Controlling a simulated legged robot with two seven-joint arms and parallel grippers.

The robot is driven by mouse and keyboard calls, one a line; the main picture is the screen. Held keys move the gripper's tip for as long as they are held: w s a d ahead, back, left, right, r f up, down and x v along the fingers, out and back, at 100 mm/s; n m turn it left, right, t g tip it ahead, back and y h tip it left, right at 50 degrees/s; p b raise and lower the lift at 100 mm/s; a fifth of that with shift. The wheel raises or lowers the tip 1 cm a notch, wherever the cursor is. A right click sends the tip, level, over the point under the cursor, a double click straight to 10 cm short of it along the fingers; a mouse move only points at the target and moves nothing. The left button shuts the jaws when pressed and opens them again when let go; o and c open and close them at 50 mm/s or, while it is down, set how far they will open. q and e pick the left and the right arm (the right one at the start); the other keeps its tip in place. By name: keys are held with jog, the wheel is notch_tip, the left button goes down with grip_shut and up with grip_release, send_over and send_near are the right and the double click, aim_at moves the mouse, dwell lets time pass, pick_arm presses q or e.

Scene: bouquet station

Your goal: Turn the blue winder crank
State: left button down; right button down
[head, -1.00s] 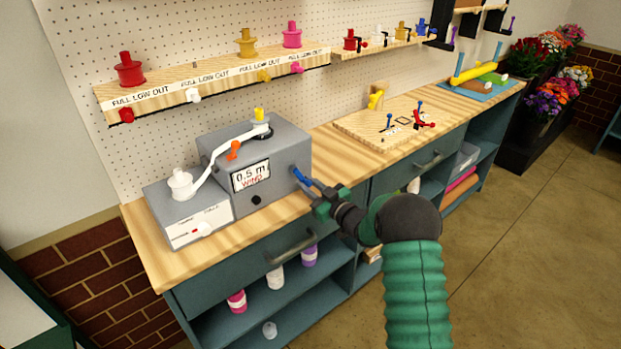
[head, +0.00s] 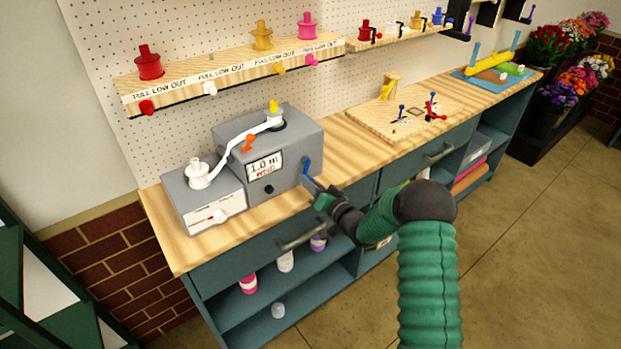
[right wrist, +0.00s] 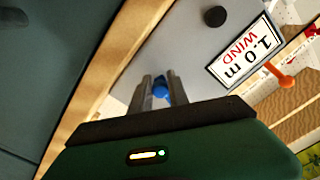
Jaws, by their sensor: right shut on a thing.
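The grey winder box (head: 285,150) stands on the wooden bench top, with a display (head: 265,165) reading "1.0 m WIND". The blue crank (head: 308,172) is on its right side. My right gripper (head: 322,196) is at the crank, and in the right wrist view its two fingers (right wrist: 160,90) are closed on the blue crank handle (right wrist: 160,88). The display also shows upside down in that wrist view (right wrist: 245,52). A white ribbon (head: 240,135) runs from the spool on the left grey unit (head: 205,205) to the top of the winder. My left gripper is not in view.
A wooden board (head: 385,118) with small pegs lies to the right on the bench. A shelf of colored spools (head: 235,75) hangs above. Drawer handles (head: 302,236) project from the bench front below my arm.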

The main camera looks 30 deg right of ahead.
jog(key=shift+s+m, duration=0.1)
jog(key=shift+m, duration=0.4)
jog(key=shift+a+f, duration=0.1)
jog(key=shift+a, duration=0.05)
jog(key=c, duration=1.5)
grip_release()
jog(key=shift+c, duration=0.2)
jog(key=shift+o, duration=1.4)
jog(key=s+d, duration=0.1)
jog(key=s, duration=1.5)
jog(key=shift+s+d, duration=0.3)
jog(key=shift+s, duration=0.05)
